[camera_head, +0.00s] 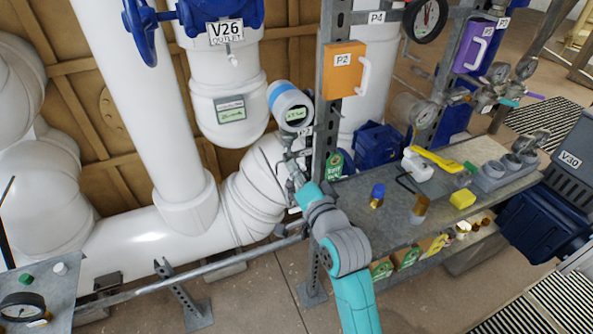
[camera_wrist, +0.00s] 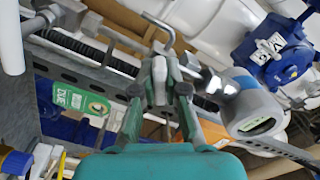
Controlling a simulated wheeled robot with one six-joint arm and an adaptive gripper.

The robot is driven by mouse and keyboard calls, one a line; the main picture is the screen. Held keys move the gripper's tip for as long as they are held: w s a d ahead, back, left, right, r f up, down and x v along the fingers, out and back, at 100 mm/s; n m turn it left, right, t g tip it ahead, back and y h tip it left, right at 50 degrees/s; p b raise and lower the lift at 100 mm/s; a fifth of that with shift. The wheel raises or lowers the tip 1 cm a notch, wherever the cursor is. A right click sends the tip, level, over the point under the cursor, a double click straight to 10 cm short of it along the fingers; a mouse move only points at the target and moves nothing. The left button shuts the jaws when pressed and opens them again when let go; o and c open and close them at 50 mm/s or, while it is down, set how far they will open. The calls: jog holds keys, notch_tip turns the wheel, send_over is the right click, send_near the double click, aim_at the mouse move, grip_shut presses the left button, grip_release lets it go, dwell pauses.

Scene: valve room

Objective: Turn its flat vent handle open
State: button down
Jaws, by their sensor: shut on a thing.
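My gripper (camera_head: 291,168) reaches up to the small fittings under the round gauge with a digital display (camera_head: 291,107), beside the grey upright post. In the wrist view my gripper (camera_wrist: 161,72) is shut, its fingers close together around a small grey metal part. A bent grey metal bar (camera_wrist: 158,28) rises just beyond the fingertips. It looks like the flat vent handle, but its join to the held part is hidden by the fingers. The display gauge (camera_wrist: 250,108) hangs close to the right of the fingers, linked by silver fittings (camera_wrist: 190,65).
Large white pipes (camera_head: 255,190) lie behind. A workbench (camera_head: 350,205) with tools is at the right. A blue V26 valve (camera_head: 220,15) is above.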

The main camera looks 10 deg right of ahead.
jog(key=n, duration=0.5)
jog(key=shift+n, duration=0.3)
jog(key=n, duration=0.5)
jog(key=shift+f+n, duration=0.1)
jog(key=shift+n, duration=0.3)
jog(key=c, duration=1.2)
grip_release()
jog(key=shift+s, duration=0.15)
jog(key=v, duration=1.1)
jog(key=shift+s+d, duration=0.2)
jog(key=shift+s, duration=0.15)
